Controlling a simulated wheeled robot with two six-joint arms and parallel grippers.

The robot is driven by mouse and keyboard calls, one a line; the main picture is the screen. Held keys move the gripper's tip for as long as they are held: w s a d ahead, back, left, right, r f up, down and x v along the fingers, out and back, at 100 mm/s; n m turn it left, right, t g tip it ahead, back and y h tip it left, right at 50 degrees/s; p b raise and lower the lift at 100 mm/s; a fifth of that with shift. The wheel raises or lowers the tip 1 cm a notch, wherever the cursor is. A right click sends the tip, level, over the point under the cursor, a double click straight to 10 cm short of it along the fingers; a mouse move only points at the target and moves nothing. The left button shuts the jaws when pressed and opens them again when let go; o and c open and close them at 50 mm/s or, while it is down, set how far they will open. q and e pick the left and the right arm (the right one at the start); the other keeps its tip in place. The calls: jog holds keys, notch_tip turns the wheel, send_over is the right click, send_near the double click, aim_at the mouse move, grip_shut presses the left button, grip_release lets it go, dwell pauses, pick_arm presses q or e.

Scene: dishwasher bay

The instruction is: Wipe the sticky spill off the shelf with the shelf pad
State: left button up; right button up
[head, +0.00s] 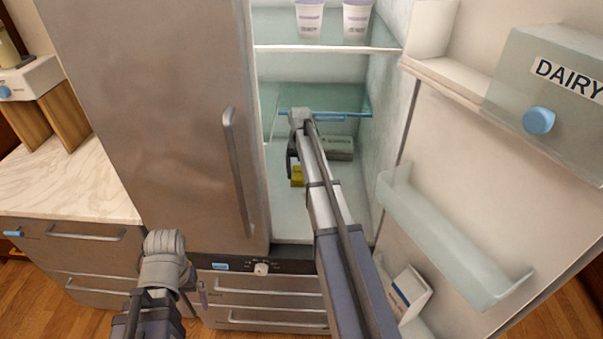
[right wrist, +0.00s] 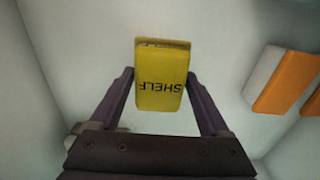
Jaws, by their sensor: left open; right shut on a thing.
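The yellow shelf pad (right wrist: 160,85), marked SHELF, sits between the fingers of my right gripper (right wrist: 158,98) in the right wrist view. My right gripper is shut on it. In the head view the pad (head: 297,177) shows low inside the open fridge, over the pale fridge shelf (head: 290,215). I cannot tell whether the pad touches the surface. My right arm hides part of the shelf. No sticky spill can be made out in either view. My left gripper (head: 196,288) is open and empty outside the fridge, in front of the lower drawers.
A grey-green box (head: 338,148) lies further back in the fridge. An orange and white block (right wrist: 283,80) shows at right in the wrist view. Two white cups (head: 309,18) stand on the upper shelf. The open door (head: 450,185) with its DAIRY bin (head: 550,95) bounds the right.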

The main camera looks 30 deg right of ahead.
aim_at(302, 195)
jog(key=shift+f, duration=0.2)
notch_tip(302, 195, down, 7)
jog(key=b, duration=0.7)
jog(key=shift+f+b, duration=0.1)
jog(key=shift+b, duration=0.2)
jog(key=shift+d, duration=0.1)
jog(key=shift+s+d, duration=0.2)
jog(key=shift+d, duration=0.05)
jog(key=shift+s+d, duration=0.45)
jog(key=shift+d, duration=0.35)
jog(key=shift+s+d, duration=0.3)
jog(key=shift+d, duration=0.45)
jog(key=shift+a, duration=0.35)
jog(key=shift+w+a, duration=0.55)
jog(key=shift+a, duration=0.3)
jog(key=shift+w+a, duration=0.3)
jog(key=shift+a, duration=0.15)
jog(key=r+p, duration=0.5)
jog(key=shift+w+a, duration=0.15)
jog(key=shift+a, duration=0.15)
notch_tip(302, 195, up, 3)
jog(key=p, duration=0.2)
jog(key=shift+f+p, duration=0.15)
jog(key=shift+p, duration=0.2)
